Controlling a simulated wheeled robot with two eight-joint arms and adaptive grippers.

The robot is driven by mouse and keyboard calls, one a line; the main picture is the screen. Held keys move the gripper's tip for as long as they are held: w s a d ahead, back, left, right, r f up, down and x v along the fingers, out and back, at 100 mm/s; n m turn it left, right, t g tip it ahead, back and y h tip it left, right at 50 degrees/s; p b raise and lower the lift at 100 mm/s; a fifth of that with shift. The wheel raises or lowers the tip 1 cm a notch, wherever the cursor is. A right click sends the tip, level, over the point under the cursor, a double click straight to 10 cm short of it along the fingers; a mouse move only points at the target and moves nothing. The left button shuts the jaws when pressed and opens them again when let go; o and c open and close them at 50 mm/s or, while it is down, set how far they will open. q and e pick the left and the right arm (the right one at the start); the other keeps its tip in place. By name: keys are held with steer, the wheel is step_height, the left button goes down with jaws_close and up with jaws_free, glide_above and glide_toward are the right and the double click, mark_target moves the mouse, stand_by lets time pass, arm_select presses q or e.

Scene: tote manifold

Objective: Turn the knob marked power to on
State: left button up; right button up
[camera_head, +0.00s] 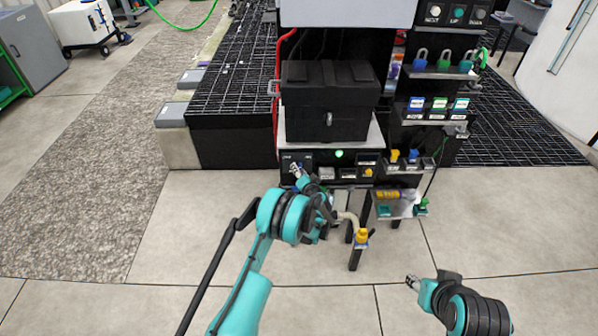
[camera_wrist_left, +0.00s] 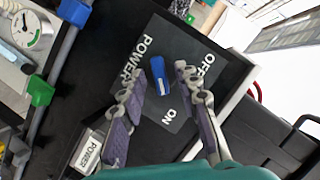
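The blue power knob (camera_wrist_left: 160,75) sits on a dark plate (camera_wrist_left: 178,38) with white words POWER, OFF and ON. Its white mark is at the end nearer ON and points roughly toward that word. My left gripper (camera_wrist_left: 160,72) is open, with one finger on each side of the knob and gaps visible between. In the head view my left gripper (camera_head: 298,174) is at the left end of the black front panel (camera_head: 325,158) and mostly covers the knob there. My right gripper (camera_head: 412,282) is low at the right, away from the panel; its opening is too small to tell.
A black box (camera_head: 330,100) stands on the shelf above the panel. Right of it are padlocks (camera_head: 420,60), tags and a small shelf (camera_head: 400,205) with valves. A pipe with a yellow valve (camera_head: 361,238) stands below. The floor in front is clear.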

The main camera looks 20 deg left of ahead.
arm_select(q)
steer(key=v, duration=1.2)
steer(key=shift+r, duration=0.1)
steer(key=s+a+r+n+g+h, duration=0.1)
steer(key=s+a+r+g+h, duration=0.1)
steer(key=s+r, duration=0.6)
steer(key=s+a+r+n+g+h, duration=0.1)
steer(key=s+a+r+g, duration=0.15)
steer(key=s+r, duration=0.55)
steer(key=s+d+r+h, duration=0.1)
steer(key=s+d+h, duration=0.1)
steer(key=s, duration=0.9)
steer(key=s+d+r+n+h, duration=0.1)
steer(key=s+r+h, duration=0.1)
steer(key=s, duration=0.9)
steer(key=shift+d+r+g+h, duration=0.25)
steer(key=shift+d+g+h, duration=0.2)
steer(key=shift+h, duration=0.15)
